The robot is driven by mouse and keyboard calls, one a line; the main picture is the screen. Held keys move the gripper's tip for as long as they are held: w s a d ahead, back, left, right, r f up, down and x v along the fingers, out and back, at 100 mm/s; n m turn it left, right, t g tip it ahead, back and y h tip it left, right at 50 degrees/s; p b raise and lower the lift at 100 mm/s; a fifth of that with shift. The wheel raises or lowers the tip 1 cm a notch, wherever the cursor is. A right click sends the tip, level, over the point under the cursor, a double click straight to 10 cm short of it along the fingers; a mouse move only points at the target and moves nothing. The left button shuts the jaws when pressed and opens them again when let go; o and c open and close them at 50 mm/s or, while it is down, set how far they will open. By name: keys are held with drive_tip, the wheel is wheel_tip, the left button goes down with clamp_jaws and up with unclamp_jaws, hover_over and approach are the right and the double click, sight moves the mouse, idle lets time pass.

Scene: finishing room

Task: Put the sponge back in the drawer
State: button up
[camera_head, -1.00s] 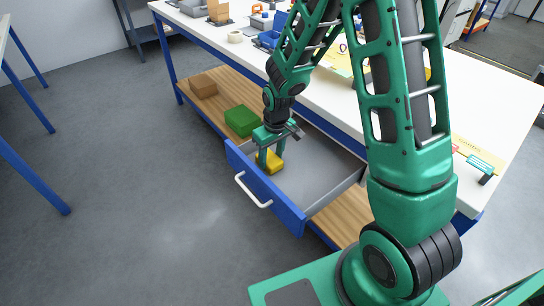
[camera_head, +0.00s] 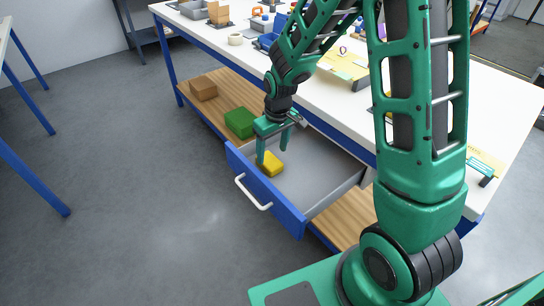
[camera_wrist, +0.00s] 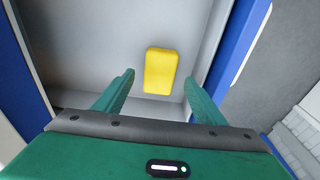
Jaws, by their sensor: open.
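The yellow sponge (camera_head: 271,163) lies on the floor of the open drawer (camera_head: 325,183), near its front left corner. It also shows in the wrist view (camera_wrist: 160,71), lying flat and apart from both fingers. My gripper (camera_head: 273,157) is open and empty above the sponge, with its fingers pointing down into the drawer. In the wrist view my gripper (camera_wrist: 157,88) has its two fingers spread wider than the sponge. The drawer has a blue front with a white handle (camera_head: 253,193).
The drawer is pulled out under a white-topped workbench (camera_head: 308,95) that holds tools and trays. A green box (camera_head: 240,122) and a brown box (camera_head: 203,88) stand on the wooden lower shelf left of the drawer. The grey floor in front is clear.

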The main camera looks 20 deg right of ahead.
sight(274, 164)
wheel_tip(274, 164, up, 7)
drive_tip(key=s+d+r+m+h, duration=0.1)
drive_tip(key=s+d+r+m, duration=0.55)
drive_tip(key=s+d, duration=0.7)
drive_tip(key=s+d+r+m, duration=0.1)
drive_tip(key=s+d+r, duration=0.1)
drive_tip(key=s, duration=0.6)
drive_tip(key=s+d+r+m+g, duration=0.1)
drive_tip(key=s+d+r+m, duration=0.1)
drive_tip(key=s, duration=0.6)
drive_tip(key=shift+s+g+y, duration=0.3)
drive_tip(key=shift+s+y, duration=0.05)
drive_tip(key=shift+y, duration=0.05)
drive_tip(key=shift+m, duration=0.25)
